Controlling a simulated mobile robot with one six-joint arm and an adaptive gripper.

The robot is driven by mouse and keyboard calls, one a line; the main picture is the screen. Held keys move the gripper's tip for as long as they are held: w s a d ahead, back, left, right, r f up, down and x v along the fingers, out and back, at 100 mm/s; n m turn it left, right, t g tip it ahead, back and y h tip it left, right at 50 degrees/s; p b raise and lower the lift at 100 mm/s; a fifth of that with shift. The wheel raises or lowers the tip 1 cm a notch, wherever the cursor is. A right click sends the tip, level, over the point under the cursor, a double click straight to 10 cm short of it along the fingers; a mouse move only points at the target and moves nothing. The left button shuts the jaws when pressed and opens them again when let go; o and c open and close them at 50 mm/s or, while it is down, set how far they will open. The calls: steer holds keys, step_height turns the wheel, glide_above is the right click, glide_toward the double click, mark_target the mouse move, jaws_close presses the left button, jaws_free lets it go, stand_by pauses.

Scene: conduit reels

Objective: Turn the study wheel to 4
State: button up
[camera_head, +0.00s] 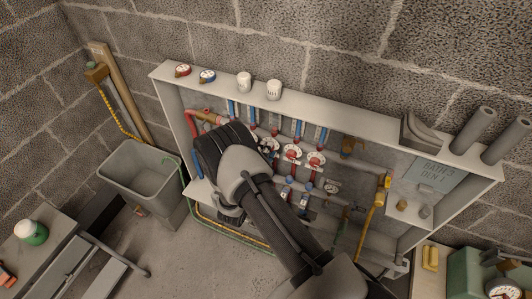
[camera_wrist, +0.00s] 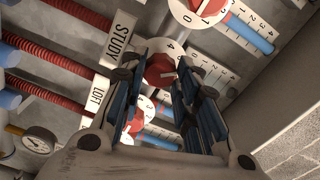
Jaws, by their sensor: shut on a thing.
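In the wrist view my gripper (camera_wrist: 160,84) has its two blue-padded fingers on either side of a red wheel (camera_wrist: 160,66), shut on it. This wheel lines up with the STUDY label (camera_wrist: 119,39), so it is the study wheel. Its white dial shows a 4 above the wheel; the rest of the dial is mostly hidden by the fingers. A pale mark shows on the wheel, but its exact reading is unclear. In the head view my arm and wrist cover the gripper and the study wheel at the cabinet (camera_head: 340,110).
Another red wheel (camera_wrist: 204,6) with a white dial sits above, and the LOFT label (camera_wrist: 97,96) and its wheel lie below, close to the fingers. Other wheels (camera_head: 316,160) show right of my wrist. The cabinet's side wall is near. A grey bin (camera_head: 140,160) stands left.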

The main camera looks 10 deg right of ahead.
steer(key=shift+n, duration=4.9)
steer(key=o, duration=1.1)
steer(key=shift+c, duration=0.2)
steer(key=v, duration=1.2)
